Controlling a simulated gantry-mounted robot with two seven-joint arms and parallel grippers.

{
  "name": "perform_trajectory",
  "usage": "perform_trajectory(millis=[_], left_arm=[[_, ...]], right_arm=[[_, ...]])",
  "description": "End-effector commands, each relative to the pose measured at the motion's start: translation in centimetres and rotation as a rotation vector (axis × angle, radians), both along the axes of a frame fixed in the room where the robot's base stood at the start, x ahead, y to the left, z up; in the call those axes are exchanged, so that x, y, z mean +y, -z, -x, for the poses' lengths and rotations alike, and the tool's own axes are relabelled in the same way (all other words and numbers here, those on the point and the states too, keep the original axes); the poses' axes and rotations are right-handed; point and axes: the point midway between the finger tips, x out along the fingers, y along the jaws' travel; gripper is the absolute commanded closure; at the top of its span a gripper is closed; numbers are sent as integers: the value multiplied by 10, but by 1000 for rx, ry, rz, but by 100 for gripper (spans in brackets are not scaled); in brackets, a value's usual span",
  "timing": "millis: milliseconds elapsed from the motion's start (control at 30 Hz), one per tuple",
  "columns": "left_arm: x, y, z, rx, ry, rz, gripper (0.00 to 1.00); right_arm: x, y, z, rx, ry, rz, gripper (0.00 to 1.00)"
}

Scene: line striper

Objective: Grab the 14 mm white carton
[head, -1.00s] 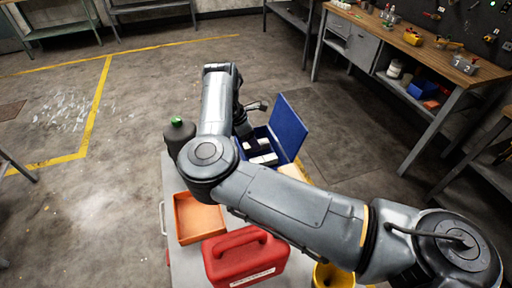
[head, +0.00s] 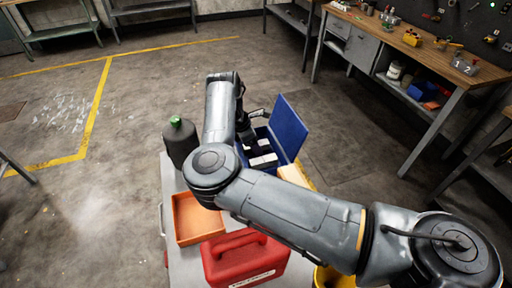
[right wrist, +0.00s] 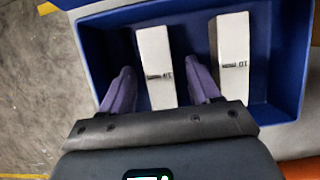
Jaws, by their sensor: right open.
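The white carton (right wrist: 156,66) stands in the blue box (right wrist: 287,121) in the right wrist view. Its small upside-down print seems to read 14 mm. A second white carton (right wrist: 234,60), seeming to read 10 mm, stands to its right. My right gripper (right wrist: 160,72) is open, with one purple finger on each side of the left carton. The right finger looks close beside it; contact cannot be told. In the head view my right gripper (head: 246,134) is at the box, partly hidden by my arm. My left gripper is not in view.
The box's blue lid (head: 289,127) stands open on the right. A dark bottle with a green cap (head: 180,143), an orange tray (head: 183,238) and a red can (head: 243,262) are on the same table. A yellow container (head: 330,279) is partly hidden by my arm.

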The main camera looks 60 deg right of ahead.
Motion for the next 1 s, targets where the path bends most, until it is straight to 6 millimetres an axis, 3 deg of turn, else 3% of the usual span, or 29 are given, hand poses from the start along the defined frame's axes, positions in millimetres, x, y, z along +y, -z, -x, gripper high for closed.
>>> perform_trajectory(millis=[133, 500, 833, 1000], left_arm=[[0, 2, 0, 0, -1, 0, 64], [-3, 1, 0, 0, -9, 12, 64], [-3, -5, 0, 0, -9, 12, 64], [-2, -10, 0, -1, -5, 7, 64]], right_arm=[[0, 2, 0, 0, 0, 0, 40], [0, 1, 0, 0, 0, 0, 95], [0, -4, 0, 1, 0, 1, 95], [0, -27, -1, -4, 1, -1, 95]])
